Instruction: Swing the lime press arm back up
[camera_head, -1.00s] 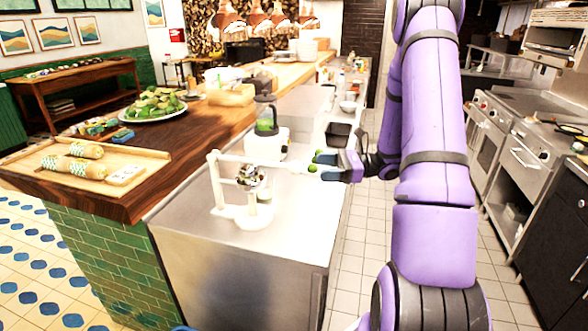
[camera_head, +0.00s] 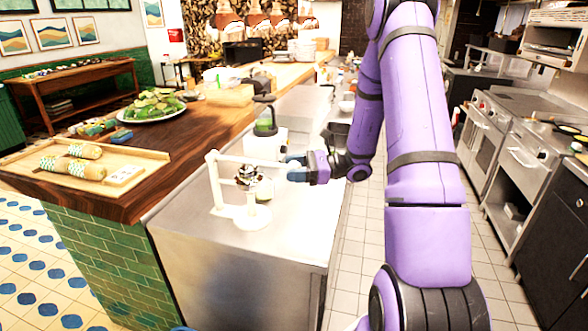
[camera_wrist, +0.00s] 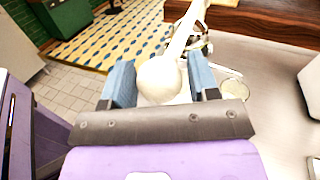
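The white lime press stands on the steel counter, with a round base (camera_head: 246,217), an upright post (camera_head: 216,184) and a metal squeezing part (camera_head: 249,177). Its long white arm (camera_head: 243,159) runs almost level from the post top towards the right. My gripper (camera_head: 293,168) is at the right end of this arm and hides its tip. In the wrist view the arm's rounded white end (camera_wrist: 163,80) lies between my two blue fingers (camera_wrist: 161,84). The fingers are very near its sides; whether they press on it cannot be seen.
A blender (camera_head: 265,128) stands behind the press. A wooden tray (camera_head: 35,158) with wrapped rolls and a plate of greens (camera_head: 152,107) are on the wooden counter to the left. The steel counter (camera_head: 285,235) in front of the press is bare.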

